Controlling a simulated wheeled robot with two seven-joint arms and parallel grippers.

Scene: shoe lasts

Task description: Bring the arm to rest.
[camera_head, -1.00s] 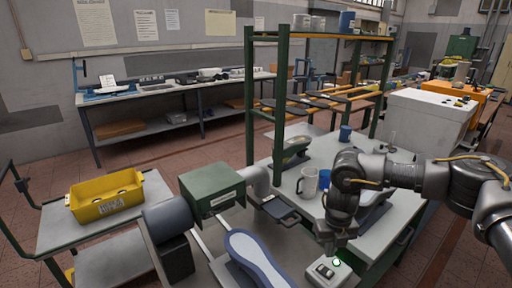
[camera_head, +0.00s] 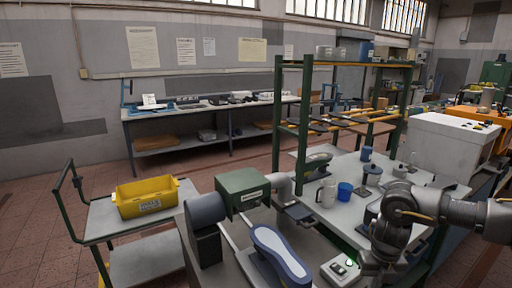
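My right arm comes in from the right edge and bends down over the near right part of the workbench. Its gripper (camera_head: 374,268) points down at the right of a small white switch box (camera_head: 341,271) with a green light. The fingertips are small and dark, so I cannot tell if they are open or shut. I see nothing clearly held. My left arm and gripper are not in view.
A green and grey machine (camera_head: 242,191) stands at the left of the bench. A white mug (camera_head: 326,193), a blue cup (camera_head: 345,191) and a green-posted rack (camera_head: 305,100) are behind my arm. A yellow bin (camera_head: 147,197) sits on a trolley (camera_head: 100,221) at the left.

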